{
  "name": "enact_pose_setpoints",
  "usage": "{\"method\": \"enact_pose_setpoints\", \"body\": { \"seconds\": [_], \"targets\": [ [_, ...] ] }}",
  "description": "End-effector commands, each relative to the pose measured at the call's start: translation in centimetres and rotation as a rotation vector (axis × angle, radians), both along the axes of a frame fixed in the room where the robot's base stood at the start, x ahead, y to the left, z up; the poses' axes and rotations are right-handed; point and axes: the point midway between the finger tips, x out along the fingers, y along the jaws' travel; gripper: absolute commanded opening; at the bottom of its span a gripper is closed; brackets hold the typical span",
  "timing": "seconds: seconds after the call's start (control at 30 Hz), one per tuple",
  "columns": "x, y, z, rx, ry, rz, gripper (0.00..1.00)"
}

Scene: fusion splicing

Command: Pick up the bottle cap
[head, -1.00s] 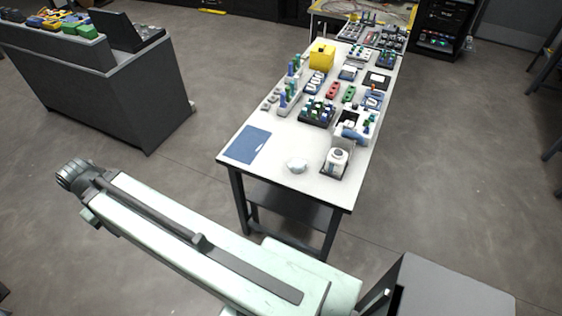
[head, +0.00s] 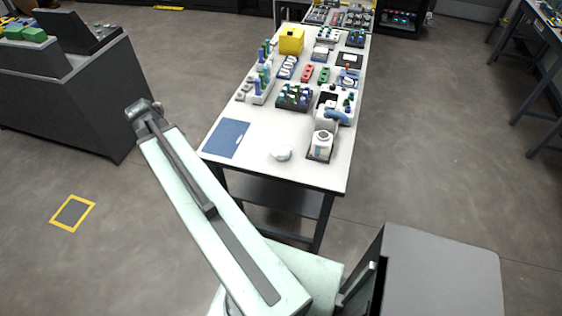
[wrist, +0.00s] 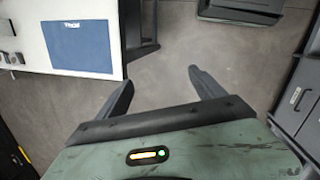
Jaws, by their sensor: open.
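A white bottle (head: 322,143) with a pale top stands in a dark tray near the front right of the white table. A separate bottle cap is not clear to me; the bottle's top is too small to make out. A small white rounded item (head: 281,153) lies left of the bottle; I cannot tell what it is. My gripper (head: 142,107) is left of the table's front corner, apart from the bottle. In the wrist view my gripper (wrist: 160,78) is open, with nothing between its fingers and grey floor beyond. The bottle is not in the wrist view.
A blue mat (head: 226,138) lies at the table's front left. It also shows in the wrist view (wrist: 77,46). Splicing parts and a yellow box (head: 291,41) crowd the table behind. A dark cabinet (head: 70,105) stands at left. Floor between it and the table is free.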

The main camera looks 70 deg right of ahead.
Motion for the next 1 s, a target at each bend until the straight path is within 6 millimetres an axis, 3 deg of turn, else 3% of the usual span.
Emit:
{"method": "enact_pose_setpoints", "body": {
  "seconds": [0.03, 0.1, 0.2, 0.3, 0.4, 0.5, 0.63, 0.8, 1.0],
  "targets": [
    [-3.3, -5.0, -1.8, -0.016, 0.036, 0.026, 0.79],
    [-8.3, -10.7, -2.8, -0.03, 0.098, 0.095, 0.79],
    [-15.4, -16.6, -3.7, -0.028, 0.185, 0.182, 0.79],
    [-21.0, -20.2, -4.2, -0.014, 0.25, 0.245, 0.79],
    [-24.3, -21.9, -4.3, 0.0, 0.289, 0.286, 0.79],
    [-25.6, -22.4, -4.3, 0.006, 0.304, 0.306, 0.79],
    [-25.7, -22.5, -4.6, 0.007, 0.306, 0.309, 0.79],
    [-26.2, -23.0, -6.8, 0.008, 0.305, 0.308, 0.79],
    [-26.3, -23.1, -7.1, 0.007, 0.305, 0.309, 0.79]
  ]
}}
